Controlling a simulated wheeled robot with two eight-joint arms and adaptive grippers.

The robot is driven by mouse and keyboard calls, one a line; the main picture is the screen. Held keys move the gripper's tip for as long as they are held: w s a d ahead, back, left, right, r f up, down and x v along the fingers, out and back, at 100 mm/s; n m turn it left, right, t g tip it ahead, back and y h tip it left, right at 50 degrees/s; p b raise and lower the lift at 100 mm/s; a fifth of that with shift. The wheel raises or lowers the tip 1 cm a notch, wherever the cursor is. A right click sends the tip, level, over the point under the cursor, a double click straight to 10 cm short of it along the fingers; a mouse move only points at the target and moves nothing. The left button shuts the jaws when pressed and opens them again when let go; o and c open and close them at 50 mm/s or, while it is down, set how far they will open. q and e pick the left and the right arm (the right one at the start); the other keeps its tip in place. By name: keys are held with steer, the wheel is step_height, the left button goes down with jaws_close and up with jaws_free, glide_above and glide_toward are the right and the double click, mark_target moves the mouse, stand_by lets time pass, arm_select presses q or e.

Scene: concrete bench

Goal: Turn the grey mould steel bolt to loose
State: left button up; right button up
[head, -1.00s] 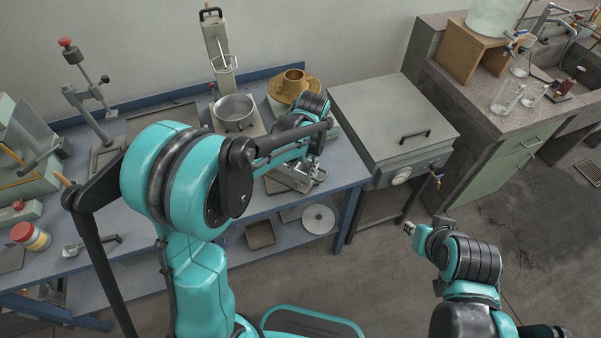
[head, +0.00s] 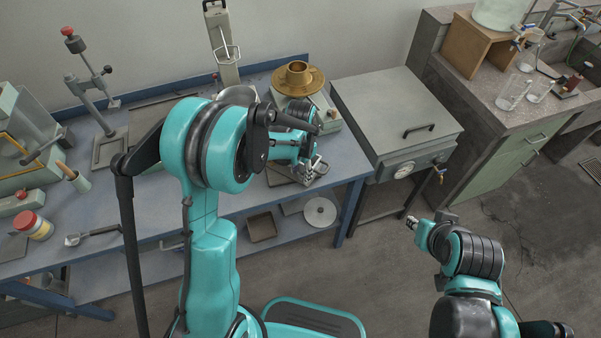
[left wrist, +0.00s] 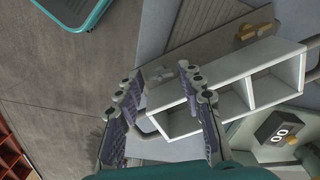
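The grey mould (left wrist: 235,85) is a pale steel frame with open compartments, lying across the middle of the left wrist view. In the head view it shows partly behind my left gripper (head: 312,166), near the bench's front right corner. In the left wrist view my left gripper (left wrist: 160,75) is open, its two fingers apart over the mould's near end. A thin grey bent bar (left wrist: 144,135) shows between the fingers; I cannot tell whether it is the bolt or whether anything touches it. A brass fitting (left wrist: 255,31) lies beyond the mould. My right gripper (head: 411,223) is away from the bench, its fingers unclear.
The blue bench (head: 345,168) holds a brass pot (head: 298,76) behind the mould. A grey lidded box (head: 395,105) stands to the right. A device with a round-digit display (left wrist: 281,131) is close to the mould. Open floor lies in front.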

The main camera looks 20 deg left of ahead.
mark_target(300, 175)
arm_select(q)
jaws_close()
steer(key=shift+n+b, duration=0.3)
steer(key=shift+n, duration=1.3)
jaws_free()
step_height(300, 175, up, 12)
